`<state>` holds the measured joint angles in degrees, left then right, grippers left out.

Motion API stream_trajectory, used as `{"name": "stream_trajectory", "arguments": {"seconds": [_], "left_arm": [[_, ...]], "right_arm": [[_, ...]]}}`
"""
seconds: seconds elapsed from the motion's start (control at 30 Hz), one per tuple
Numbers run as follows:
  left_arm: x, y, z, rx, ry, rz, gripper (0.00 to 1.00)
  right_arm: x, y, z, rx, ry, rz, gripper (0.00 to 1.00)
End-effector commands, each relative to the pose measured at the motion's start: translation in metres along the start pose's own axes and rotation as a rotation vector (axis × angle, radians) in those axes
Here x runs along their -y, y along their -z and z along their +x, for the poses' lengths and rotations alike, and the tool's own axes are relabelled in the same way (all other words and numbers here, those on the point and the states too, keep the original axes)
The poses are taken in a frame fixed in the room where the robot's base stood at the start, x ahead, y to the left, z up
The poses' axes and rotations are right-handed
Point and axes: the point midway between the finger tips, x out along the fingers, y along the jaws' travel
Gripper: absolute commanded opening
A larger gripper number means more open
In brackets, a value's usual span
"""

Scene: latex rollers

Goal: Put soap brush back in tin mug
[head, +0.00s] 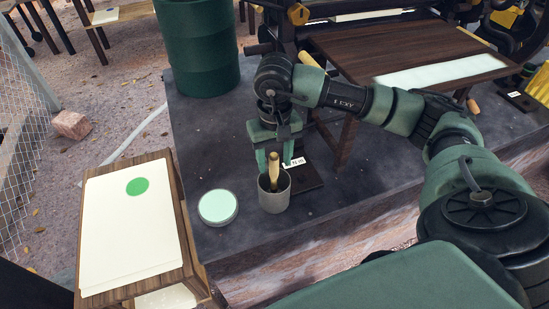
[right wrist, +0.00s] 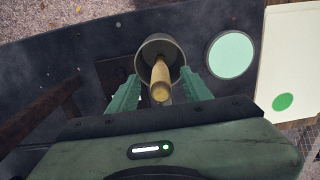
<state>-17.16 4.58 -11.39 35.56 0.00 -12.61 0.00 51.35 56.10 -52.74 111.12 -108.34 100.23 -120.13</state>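The tin mug (head: 274,195) is a grey cup standing on the dark platform, and it also shows in the right wrist view (right wrist: 150,47). The soap brush (head: 274,172) has a pale wooden handle that sticks up out of the mug. Its lower end is hidden inside the mug. In the right wrist view the brush handle (right wrist: 160,82) points toward the camera. My right gripper (head: 275,157) is above the mug, its green fingers spread on both sides of the handle with gaps visible in the right wrist view (right wrist: 160,92). My left gripper is not in view.
A round mint-green dish (head: 218,207) sits left of the mug. A wooden stand with cream sheets (head: 125,235) is further left. A green drum (head: 197,50) stands behind. A wooden press table (head: 375,50) is at the back right. A small white tag (head: 294,162) is behind the mug.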

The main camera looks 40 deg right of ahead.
Motion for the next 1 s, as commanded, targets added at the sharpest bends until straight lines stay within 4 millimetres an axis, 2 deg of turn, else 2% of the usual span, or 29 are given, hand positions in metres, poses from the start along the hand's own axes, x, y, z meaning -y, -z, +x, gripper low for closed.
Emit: {"name": "stream_trajectory", "arguments": {"seconds": [0.33, 0.7, 0.83, 1.0], "left_arm": [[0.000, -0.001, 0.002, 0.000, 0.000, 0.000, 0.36], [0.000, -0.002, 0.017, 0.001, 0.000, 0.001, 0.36], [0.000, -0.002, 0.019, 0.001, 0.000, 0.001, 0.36], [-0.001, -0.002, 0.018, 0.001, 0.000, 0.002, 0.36]], "right_arm": [[0.000, 0.001, -0.005, -0.002, 0.001, 0.000, 0.48], [0.000, 0.001, -0.062, -0.004, 0.001, 0.000, 0.48], [0.000, 0.001, -0.074, -0.002, 0.001, 0.000, 0.48], [0.000, 0.000, -0.078, 0.000, 0.000, 0.000, 0.48]]}}
